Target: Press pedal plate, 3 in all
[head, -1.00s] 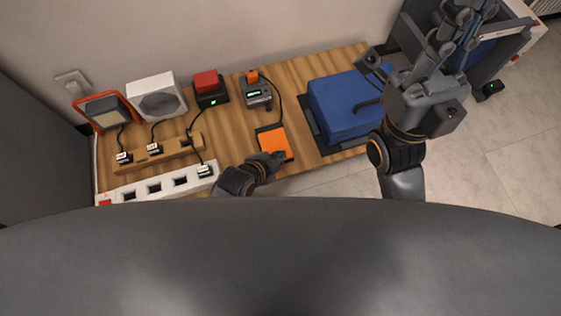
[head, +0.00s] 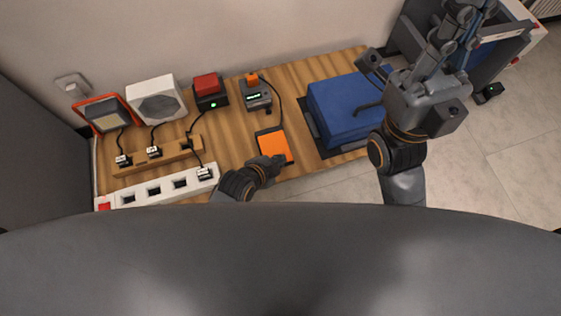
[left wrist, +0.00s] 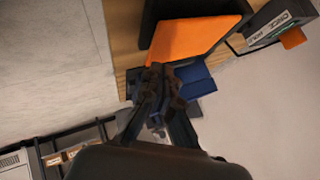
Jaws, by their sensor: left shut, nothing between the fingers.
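The pedal plate is an orange plate (head: 273,143) on a dark base on the wooden bench. It also fills the upper middle of the left wrist view (left wrist: 193,38). My left gripper (head: 275,161) is shut and empty, with its fingertips at the plate's near edge. In the left wrist view the closed fingertips (left wrist: 160,80) overlap the plate's lower edge. I cannot tell whether they touch it or whether the plate is pushed down. My right gripper (head: 465,14) is at the upper right, away from the plate; its finger opening is unclear.
A blue case (head: 347,108) stands right of the plate. A small device with a green display (head: 256,96) and a red-topped box (head: 209,91) stand behind it. A white power strip (head: 153,191) and wooden strip (head: 158,157) lie left. Bare bench lies between these and the plate.

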